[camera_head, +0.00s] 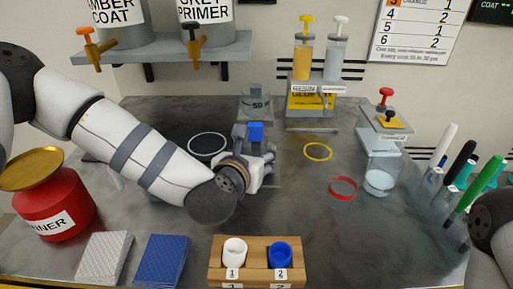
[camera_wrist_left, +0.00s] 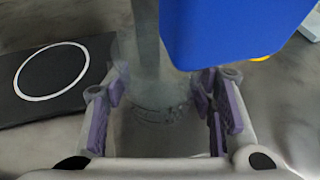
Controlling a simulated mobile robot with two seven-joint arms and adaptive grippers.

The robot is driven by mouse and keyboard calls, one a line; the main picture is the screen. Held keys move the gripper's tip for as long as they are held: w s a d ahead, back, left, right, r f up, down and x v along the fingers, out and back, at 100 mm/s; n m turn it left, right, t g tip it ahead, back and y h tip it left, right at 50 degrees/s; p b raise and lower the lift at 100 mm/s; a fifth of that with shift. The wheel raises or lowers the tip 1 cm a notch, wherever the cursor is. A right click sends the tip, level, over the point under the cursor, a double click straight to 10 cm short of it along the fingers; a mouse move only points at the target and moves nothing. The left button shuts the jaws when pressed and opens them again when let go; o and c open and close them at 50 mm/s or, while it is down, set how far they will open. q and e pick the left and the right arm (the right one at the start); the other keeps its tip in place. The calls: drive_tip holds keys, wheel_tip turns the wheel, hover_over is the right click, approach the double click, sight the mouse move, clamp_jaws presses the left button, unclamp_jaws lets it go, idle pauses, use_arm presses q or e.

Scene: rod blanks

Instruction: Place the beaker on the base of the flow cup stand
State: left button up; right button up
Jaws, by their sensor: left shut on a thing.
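My left gripper (camera_head: 258,160) is low over the middle of the bench. It also shows in the left wrist view (camera_wrist_left: 162,105), its purple-padded fingers shut on the clear glass beaker (camera_wrist_left: 157,112). Faint marks show on the glass; its base is hard to make out. The flow cup stand's blue part (camera_head: 256,131) stands just behind the gripper in the head view. This blue part (camera_wrist_left: 225,30) fills the upper right of the left wrist view, close to the beaker, with a grey upright beside it. The stand's base is mostly hidden by my gripper; I cannot tell whether the beaker touches it.
A black mat with a white ring (camera_head: 207,144) lies left of the gripper. A yellow ring (camera_head: 318,152) and a red ring (camera_head: 343,188) lie right. A wooden cup holder (camera_head: 257,262) stands in front. A clear vessel (camera_head: 258,97) stands behind; a red-knobbed dispenser (camera_head: 386,120) stands right.

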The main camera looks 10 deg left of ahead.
use_arm(q)
drive_tip(key=shift+s+d, duration=0.1)
drive_tip(key=o, duration=1.2)
drive_tip(key=shift+w+f, duration=0.15)
drive_tip(key=shift+w, duration=0.15)
drive_tip(key=shift+s, duration=0.1)
use_arm(e)
drive_tip(key=shift+f, duration=0.1)
drive_tip(key=shift+d, duration=0.1)
use_arm(q)
drive_tip(key=shift+r, duration=0.3)
drive_tip(key=p+v, duration=0.1)
drive_tip(key=v, duration=1)
drive_tip(key=shift+s+d+r+p, duration=0.1)
drive_tip(key=shift+p, duration=0.25)
drive_tip(key=shift+s, duration=0.4)
use_arm(e)
drive_tip(key=shift+w+r+t, duration=0.5)
drive_tip(key=shift+w+r, duration=0.6)
